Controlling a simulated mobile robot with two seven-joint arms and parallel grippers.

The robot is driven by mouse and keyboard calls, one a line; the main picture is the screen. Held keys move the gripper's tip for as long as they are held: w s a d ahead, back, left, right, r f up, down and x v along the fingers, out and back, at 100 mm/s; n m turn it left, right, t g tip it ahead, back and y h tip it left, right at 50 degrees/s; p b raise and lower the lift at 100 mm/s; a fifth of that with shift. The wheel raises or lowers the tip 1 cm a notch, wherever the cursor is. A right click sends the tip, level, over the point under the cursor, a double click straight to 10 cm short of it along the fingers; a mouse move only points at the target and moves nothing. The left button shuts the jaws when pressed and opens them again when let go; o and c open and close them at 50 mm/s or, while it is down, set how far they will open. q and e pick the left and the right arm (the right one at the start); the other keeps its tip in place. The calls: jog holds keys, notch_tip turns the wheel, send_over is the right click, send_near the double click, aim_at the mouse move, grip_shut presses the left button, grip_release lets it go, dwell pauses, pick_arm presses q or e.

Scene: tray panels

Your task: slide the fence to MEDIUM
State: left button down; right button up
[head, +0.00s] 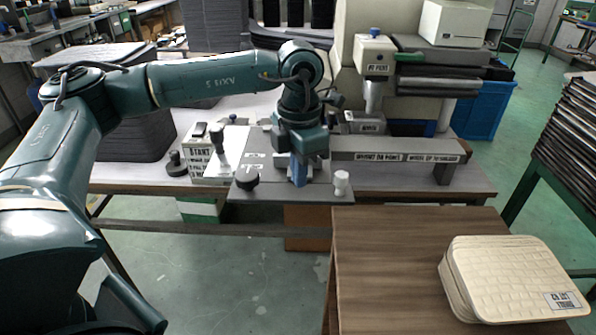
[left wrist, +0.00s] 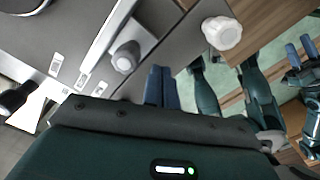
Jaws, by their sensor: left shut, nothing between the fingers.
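The fence seems to be the pale straight rail (left wrist: 108,35) on the grey machine table (head: 308,191), beside a dark knob (head: 246,180) that also shows in the left wrist view (left wrist: 125,57). Small white labels (left wrist: 82,80) lie near the rail's far end; their words are too small to read, so I cannot tell which is MEDIUM. My left gripper (head: 298,172) points down over the table, right of the dark knob, apart from it. Its blue fingers (left wrist: 162,88) are together and empty. My right gripper (left wrist: 301,50) shows only at the left wrist view's right edge, fingers apart.
A white knob (head: 341,183) stands on the table's front right corner. A long grey beam (head: 395,150) runs to the right behind it. A labelled START box (head: 208,163) stands at left.

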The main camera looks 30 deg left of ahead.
pick_arm(q)
notch_tip(320, 180, up, 7)
jog(key=p, duration=0.4)
jog(key=shift+p, duration=0.3)
dwell(0.3)
